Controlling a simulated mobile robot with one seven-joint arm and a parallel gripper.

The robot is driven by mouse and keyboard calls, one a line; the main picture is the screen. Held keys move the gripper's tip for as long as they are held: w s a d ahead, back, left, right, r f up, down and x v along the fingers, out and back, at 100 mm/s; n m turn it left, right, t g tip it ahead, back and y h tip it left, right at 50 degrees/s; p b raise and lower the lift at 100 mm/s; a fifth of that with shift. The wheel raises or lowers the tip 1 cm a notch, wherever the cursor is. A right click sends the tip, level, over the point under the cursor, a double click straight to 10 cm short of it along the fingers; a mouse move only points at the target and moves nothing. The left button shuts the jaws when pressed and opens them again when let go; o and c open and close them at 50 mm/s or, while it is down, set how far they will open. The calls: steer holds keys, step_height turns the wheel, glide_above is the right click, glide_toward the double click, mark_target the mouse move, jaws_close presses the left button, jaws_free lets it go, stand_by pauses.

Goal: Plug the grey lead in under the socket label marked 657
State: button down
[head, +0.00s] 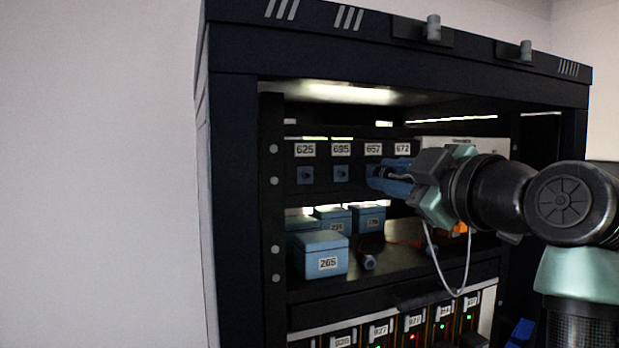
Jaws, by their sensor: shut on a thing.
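The socket label marked 657 (373,149) is on the dark panel inside the rack, between labels 695 (341,150) and 672 (403,149). My gripper (388,177) reaches in from the right, shut on the grey lead's plug, just below label 657. The fingers and plug hide the socket there, so I cannot tell whether the plug is in it or only in front of it. The grey lead (433,262) hangs in a loop below my gripper.
Below the panel, a shelf holds blue boxes, one marked 265 (320,257), and a blue plug (368,262) with a red lead. Something orange (461,228) lies behind the grey loop. Labelled modules with lights (413,338) fill the lower bay. The rack's left post (272,200) borders the opening.

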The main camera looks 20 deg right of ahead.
steer(key=shift+w+r+m, duration=0.1)
steer(key=shift+r+m, duration=0.05)
steer(key=shift+m, duration=0.15)
stand_by(0.4)
steer(key=shift+m+p, duration=0.75)
steer(key=shift+m, duration=0.75)
steer(key=shift+m, duration=0.6)
steer(key=shift+m+p, duration=0.75)
steer(key=shift+m, duration=0.35)
steer(key=shift+m+p, duration=0.9)
steer(key=shift+m, duration=1)
steer(key=shift+m+p, duration=0.75)
steer(key=shift+m, duration=0.75)
steer(key=c, duration=0.7)
jaws_free()
steer(key=shift+o, duration=0.2)
